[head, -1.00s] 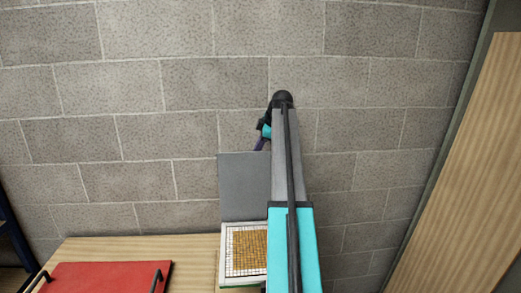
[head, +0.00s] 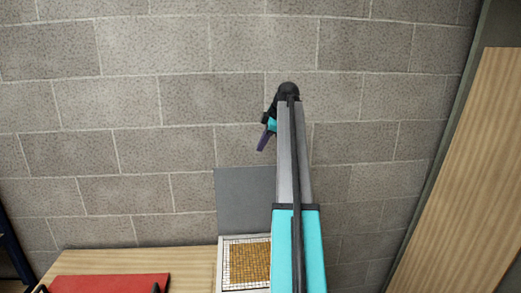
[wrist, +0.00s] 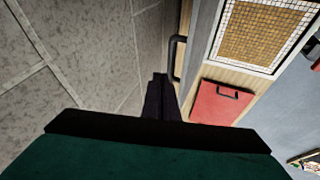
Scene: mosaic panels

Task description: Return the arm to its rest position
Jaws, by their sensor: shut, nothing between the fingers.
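My arm rises through the middle of the head view, its elbow in front of the block wall. My gripper (head: 262,143) hangs at the left of the elbow, above the grey upright board (head: 244,200), with its dark purple fingers pointing down and slightly left. In the wrist view, the fingers (wrist: 161,82) are together with nothing between them. They are apart from the table and the panel. Part of the gripper is hidden behind my arm in the head view.
A mosaic panel (head: 245,263) with gold tiles and a white tile border lies on the wooden table (head: 190,262). A red board (head: 110,284) with dark handles lies at left. The block wall (head: 150,110) stands behind. A wooden door-like panel (head: 460,160) is at right.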

